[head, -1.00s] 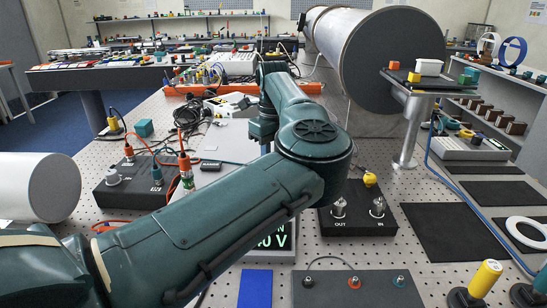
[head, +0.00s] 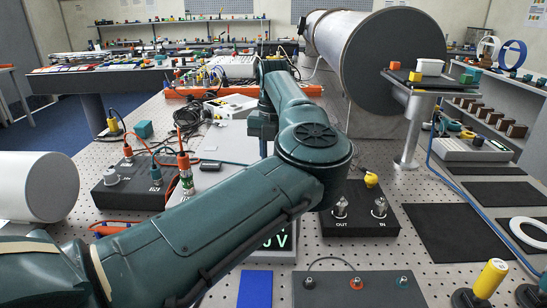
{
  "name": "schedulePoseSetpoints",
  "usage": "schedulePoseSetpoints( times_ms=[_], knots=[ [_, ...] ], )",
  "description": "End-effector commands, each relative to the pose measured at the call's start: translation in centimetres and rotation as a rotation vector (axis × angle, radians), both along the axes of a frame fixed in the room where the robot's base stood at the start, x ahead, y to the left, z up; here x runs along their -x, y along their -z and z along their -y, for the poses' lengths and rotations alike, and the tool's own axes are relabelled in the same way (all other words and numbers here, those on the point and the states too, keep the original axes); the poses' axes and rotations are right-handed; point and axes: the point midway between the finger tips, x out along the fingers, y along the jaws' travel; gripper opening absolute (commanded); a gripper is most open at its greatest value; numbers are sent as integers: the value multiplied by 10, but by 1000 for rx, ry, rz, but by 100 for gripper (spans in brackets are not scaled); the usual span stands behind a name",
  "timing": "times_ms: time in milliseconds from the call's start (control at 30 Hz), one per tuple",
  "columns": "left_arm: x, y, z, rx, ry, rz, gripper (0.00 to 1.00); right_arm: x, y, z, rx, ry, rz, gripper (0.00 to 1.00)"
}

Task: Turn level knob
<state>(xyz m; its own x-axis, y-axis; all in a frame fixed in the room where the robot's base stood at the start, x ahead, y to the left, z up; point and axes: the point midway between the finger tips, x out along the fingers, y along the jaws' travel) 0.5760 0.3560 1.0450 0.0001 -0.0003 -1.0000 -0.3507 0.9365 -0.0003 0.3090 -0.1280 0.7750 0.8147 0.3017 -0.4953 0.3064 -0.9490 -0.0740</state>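My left arm reaches across the table from the lower left, and its wrist bends down over a light grey instrument case (head: 232,142). The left gripper's fingers are hidden behind my arm, so I cannot see what they touch. A lit green display (head: 277,240) on the case's front shows "0 V" at its uncovered right end; my forearm hides the rest. No knob is visible on that front. A pale round knob (head: 112,176) sits on a black box (head: 130,190) at left, but I cannot tell whether it is the level knob. My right gripper is not in view.
A black box with OUT and IN connectors (head: 360,215) stands right of my forearm. A large grey pipe (head: 400,60) and a small stand (head: 413,125) are behind it. Orange cables and plugs (head: 184,160) crowd the left. Dark mats (head: 450,230) lie at right.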

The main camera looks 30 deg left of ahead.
Motion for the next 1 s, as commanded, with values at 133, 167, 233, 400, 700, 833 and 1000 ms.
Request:
schedulePoseSetpoints(
  times_ms=[133, 167, 233, 400, 700, 833, 1000],
  knots=[
    [0, 0, 0, 1, 138, 1, 8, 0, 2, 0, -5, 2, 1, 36],
    [0, 0, 0, 1, 167, 0, 8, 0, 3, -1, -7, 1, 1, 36],
    [0, 0, 0, 1, 233, 0, 8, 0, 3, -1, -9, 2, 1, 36],
    [0, 0, 0, 1, 394, 1, 8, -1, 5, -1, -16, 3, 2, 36],
    [0, 0, -1, 1, 650, 1, 8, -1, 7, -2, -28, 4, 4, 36],
    [0, 0, -1, 1, 736, 1, 8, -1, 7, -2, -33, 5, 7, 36],
    [0, 0, -1, 0, 819, 1, 8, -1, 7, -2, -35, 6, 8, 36]
  ],
)
